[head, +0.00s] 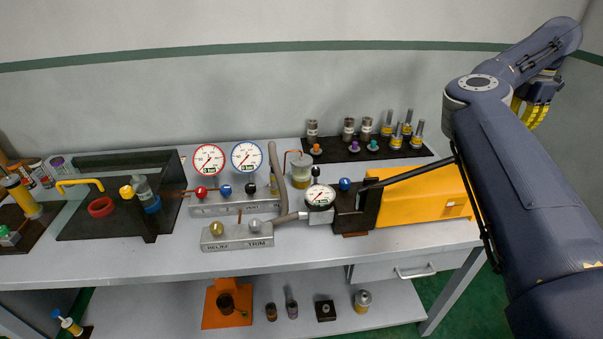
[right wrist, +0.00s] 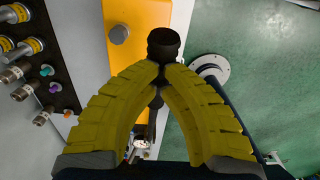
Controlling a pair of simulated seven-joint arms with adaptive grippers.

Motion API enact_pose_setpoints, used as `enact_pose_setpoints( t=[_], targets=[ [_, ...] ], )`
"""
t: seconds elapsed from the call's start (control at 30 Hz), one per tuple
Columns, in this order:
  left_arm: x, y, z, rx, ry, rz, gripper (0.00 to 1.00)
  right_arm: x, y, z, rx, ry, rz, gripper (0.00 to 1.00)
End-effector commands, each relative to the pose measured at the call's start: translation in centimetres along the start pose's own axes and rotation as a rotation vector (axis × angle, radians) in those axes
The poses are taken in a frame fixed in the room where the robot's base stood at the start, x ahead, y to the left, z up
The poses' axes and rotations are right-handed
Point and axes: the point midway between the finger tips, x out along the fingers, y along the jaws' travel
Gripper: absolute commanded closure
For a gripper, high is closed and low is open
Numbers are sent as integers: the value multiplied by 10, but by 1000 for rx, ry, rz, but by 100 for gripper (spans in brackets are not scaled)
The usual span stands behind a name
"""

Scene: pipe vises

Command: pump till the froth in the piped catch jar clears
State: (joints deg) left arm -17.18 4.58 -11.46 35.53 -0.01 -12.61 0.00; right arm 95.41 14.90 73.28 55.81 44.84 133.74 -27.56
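The piped catch jar (head: 301,170) stands behind the pump gauge, with a thin reddish pipe at its top. It looks pale above and greenish below; how much is froth is too small to tell. The pump has a yellow body (head: 420,205), also in the right wrist view (right wrist: 135,35), and a black lever (head: 415,174) rising to the right until my right arm hides it. My right gripper (right wrist: 160,74) is closed around the black lever end (right wrist: 164,42). In the head view its fingertips are hidden behind my arm. My left gripper is out of view.
A pump gauge (head: 320,196) sits beside the black pump head. Two dial gauges (head: 227,158) stand over a manifold (head: 235,203), with a relief and trim block (head: 237,236) in front. A dark rack (head: 370,149) of fittings lies behind the pump. The front tabletop is clear.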

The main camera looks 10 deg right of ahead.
Motion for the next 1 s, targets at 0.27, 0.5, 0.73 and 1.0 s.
enact_pose_setpoints(
  t=[0.27, 0.5, 0.73, 1.0],
  targets=[
    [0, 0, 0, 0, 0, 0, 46, 22, 0, 5, 1, 1, -1, 100],
    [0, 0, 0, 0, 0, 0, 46, 34, 0, 9, 0, 0, 0, 100],
    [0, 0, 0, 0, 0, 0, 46, 37, 0, 9, 0, 0, 0, 100],
    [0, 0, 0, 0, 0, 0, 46, 39, 0, 10, 1, 0, -1, 100]
  ],
)
